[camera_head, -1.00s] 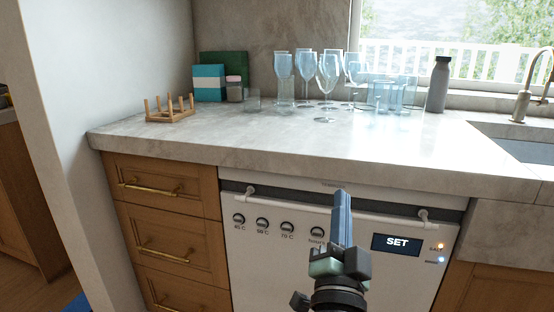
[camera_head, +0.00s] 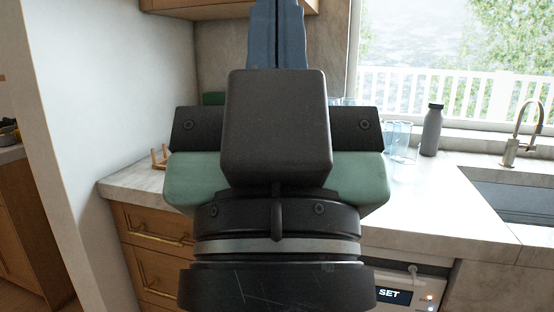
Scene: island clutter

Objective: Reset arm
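My gripper (camera_head: 278,12) is raised close in front of the camera and points up. Its blue fingers lie side by side, with only a thin line between them and nothing seen held. Its dark and green body fills the middle of the view. It hides most of the glasses on the counter and much of the dishwasher front.
The stone counter (camera_head: 440,205) runs behind my gripper. A grey bottle (camera_head: 432,130), some clear glasses (camera_head: 402,142) and a faucet (camera_head: 522,130) stand on it. A wooden rack (camera_head: 160,157) is partly hidden at left. Wooden cabinets hang above, and a white wall is at left.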

